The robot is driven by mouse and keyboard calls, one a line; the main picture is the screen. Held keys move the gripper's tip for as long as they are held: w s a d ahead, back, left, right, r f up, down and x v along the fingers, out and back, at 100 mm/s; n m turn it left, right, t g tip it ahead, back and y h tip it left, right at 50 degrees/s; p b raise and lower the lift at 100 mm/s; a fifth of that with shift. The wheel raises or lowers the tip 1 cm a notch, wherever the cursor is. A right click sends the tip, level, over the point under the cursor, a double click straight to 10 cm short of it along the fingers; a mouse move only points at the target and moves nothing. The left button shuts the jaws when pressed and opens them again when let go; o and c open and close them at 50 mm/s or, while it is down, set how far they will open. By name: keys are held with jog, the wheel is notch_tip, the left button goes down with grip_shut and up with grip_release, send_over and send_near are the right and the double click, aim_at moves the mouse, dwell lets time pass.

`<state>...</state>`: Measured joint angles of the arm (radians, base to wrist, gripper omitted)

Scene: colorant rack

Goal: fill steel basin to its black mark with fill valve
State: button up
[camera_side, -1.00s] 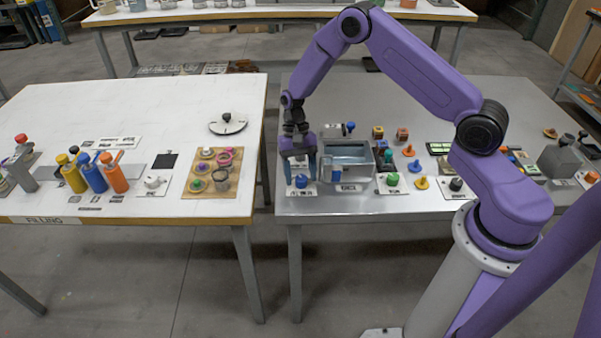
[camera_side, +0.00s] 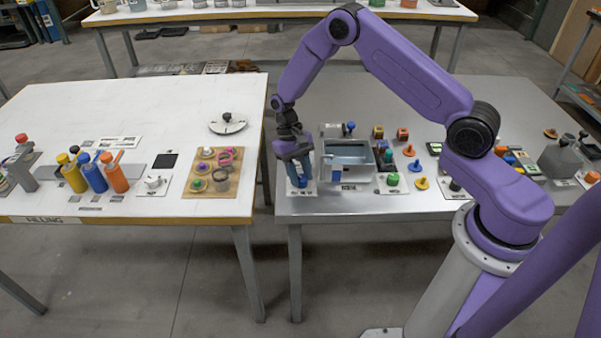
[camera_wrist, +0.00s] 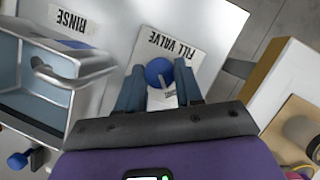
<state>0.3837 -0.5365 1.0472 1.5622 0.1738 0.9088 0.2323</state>
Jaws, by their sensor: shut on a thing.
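The fill valve is a blue knob (camera_wrist: 158,72) with a small grey pointer, on a white plate labelled FILL VALVE (camera_wrist: 176,50). My gripper (camera_wrist: 160,84) points down with its two blue fingers on either side of the knob, shut on it. In the side view my gripper (camera_side: 299,178) mostly hides the knob.
A RINSE label (camera_wrist: 67,20) lies by the basin. Coloured knobs (camera_side: 392,179) stand to the basin's right. The white filling table (camera_side: 225,190) stands to the left across a gap.

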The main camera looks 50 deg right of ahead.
dwell(0.3)
jog(key=o, duration=1)
jog(key=shift+o, duration=0.2)
jog(key=v, duration=1.7)
jog(key=shift+a+r, duration=0.15)
jog(key=shift+r, duration=0.05)
